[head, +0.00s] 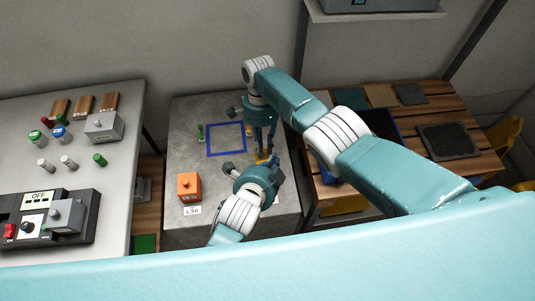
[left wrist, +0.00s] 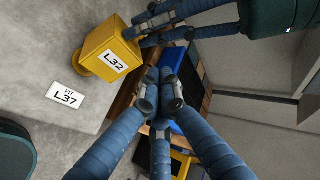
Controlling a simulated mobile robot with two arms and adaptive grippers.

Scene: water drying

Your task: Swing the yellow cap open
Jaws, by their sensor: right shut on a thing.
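The yellow cap (left wrist: 108,52) is a box with an L32 label in the left wrist view, above a round yellow part (left wrist: 82,66). In the head view only a little yellow (head: 262,156) shows between the grippers. My right gripper (head: 264,148) reaches down from above and is shut on the cap. Its fingers (left wrist: 150,25) are at the box's upper right corner in the left wrist view. My left gripper (left wrist: 160,78) has its fingertips drawn together with nothing between them, apart from the cap. Whether the cap is swung is unclear.
A card (left wrist: 65,93) lies near the yellow cap. A wooden slatted table (head: 480,160) is at right, a panel table (head: 125,150) at left.

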